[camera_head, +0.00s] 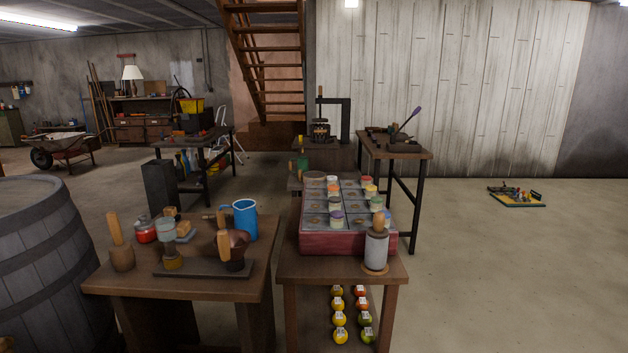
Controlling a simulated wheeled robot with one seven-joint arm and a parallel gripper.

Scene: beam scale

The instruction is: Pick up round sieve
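I cannot clearly make out a round sieve. A small, round, shallow grey-brown object (315,175) at the back left of the crate could be it, but it is too small to tell. A dark brown rounded vessel (238,246) with an upright wooden handle stands on a dark board (185,270) on the left table. A grey cylinder (376,250) with a wooden top stands on a round base at the right table's front. My gripper is not in view.
The left table (180,286) also holds a blue cup (245,218), a red jar (145,231) and a wooden mallet-like tool (120,255). The right table (330,268) bears a red crate (330,243) with several jars. A barrel (45,260) stands left.

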